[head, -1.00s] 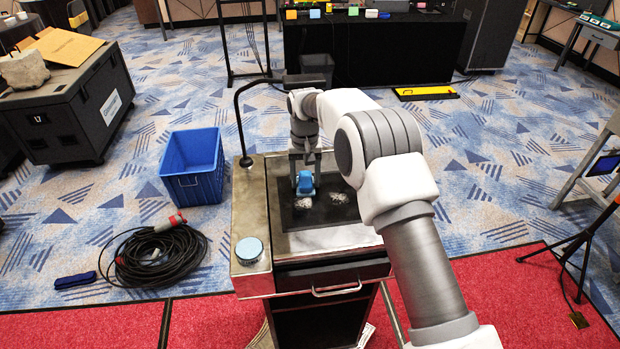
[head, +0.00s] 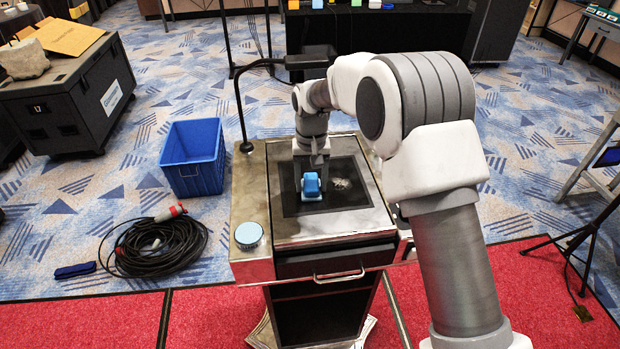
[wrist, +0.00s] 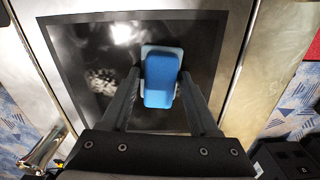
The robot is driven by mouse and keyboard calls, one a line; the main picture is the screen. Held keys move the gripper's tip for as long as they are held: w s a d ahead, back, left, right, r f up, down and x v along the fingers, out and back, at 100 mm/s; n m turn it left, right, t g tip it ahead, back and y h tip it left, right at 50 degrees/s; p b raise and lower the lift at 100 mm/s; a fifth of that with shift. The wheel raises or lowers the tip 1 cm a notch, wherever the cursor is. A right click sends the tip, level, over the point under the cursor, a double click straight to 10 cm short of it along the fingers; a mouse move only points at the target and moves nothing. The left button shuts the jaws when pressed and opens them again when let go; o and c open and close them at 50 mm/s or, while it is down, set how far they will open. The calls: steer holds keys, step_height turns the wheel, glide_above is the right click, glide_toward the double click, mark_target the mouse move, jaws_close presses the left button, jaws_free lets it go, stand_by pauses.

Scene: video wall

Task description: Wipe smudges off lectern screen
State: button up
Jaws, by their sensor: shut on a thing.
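The lectern screen (head: 338,203) is a dark panel set in the sloped metal lectern top. A blue wiper with a pale base (head: 311,187) is on the screen, left of its middle. My gripper (head: 310,172) is shut on it from above; in the wrist view the wiper (wrist: 161,80) sits between the two fingers (wrist: 158,88). A whitish smudge (head: 341,184) shows on the screen right of the wiper, and it also shows in the wrist view (wrist: 101,80). A bright glare patch lies near the screen edge in the wrist view. The area under the wiper is hidden.
A gooseneck lamp (head: 240,110) arches over the lectern's far left. A round light-blue-topped object (head: 249,234) sits on the lectern's left ledge. A blue crate (head: 193,157) and a coiled black cable (head: 160,246) lie on the floor to the left.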

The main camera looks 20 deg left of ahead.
mark_target(314, 203)
steer(key=shift+s+d+b, duration=0.35)
steer(key=shift+s+d, duration=0.05)
steer(key=shift+s, duration=0.45)
steer(key=shift+s+d+b, duration=0.3)
steer(key=shift+s+d, duration=0.1)
steer(key=shift+s, duration=0.45)
steer(key=shift+r+p, duration=1.95)
steer(key=shift+r, duration=1.1)
steer(key=shift+r, duration=0.1)
step_height(314, 203, up, 3)
steer(key=shift+f+p, duration=0.1)
steer(key=shift+p, duration=0.9)
